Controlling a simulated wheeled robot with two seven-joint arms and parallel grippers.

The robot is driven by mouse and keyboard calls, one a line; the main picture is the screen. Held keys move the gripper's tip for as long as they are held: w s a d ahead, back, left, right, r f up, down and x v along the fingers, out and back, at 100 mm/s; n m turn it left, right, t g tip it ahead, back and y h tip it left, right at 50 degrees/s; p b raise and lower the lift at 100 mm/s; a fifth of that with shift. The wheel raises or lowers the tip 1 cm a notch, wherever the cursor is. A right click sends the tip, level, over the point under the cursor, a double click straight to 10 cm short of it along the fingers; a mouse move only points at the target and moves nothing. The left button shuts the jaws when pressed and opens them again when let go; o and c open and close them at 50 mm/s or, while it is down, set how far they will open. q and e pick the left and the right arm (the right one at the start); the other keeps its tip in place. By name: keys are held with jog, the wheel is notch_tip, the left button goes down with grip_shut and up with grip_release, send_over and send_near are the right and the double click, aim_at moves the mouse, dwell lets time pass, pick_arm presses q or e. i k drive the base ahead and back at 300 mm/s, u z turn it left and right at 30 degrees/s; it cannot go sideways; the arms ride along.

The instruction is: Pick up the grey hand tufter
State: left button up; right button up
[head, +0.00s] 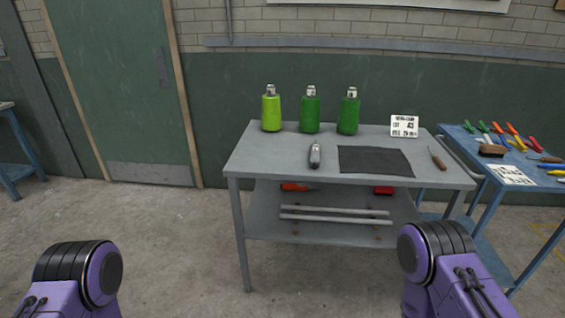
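A small grey and black hand tool, which looks like the grey hand tufter (315,156), lies on the top of the grey table (268,160). It lies left of a dark mat (375,161), a little apart from it, and in front of the green bottles. Nothing is holding it. Purple and black links of my two arms show at the bottom left and bottom right, in front of the table. Neither of my grippers is in view.
A light green bottle (271,112) and two darker green bottles (310,113) (348,114) stand at the back of the table. A sign (404,126) and a wooden-handled tool (438,161) are to the right. A blue table (462,143) holds several tools. The floor in front is clear.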

aim_at(315, 154)
jog(key=u, duration=3.4)
jog(key=i, duration=0.1)
jog(key=z, duration=2.35)
jog(key=i, duration=1.2)
jog(key=z, duration=1)
jog(key=i, duration=0.8)
jog(key=z, duration=0.9)
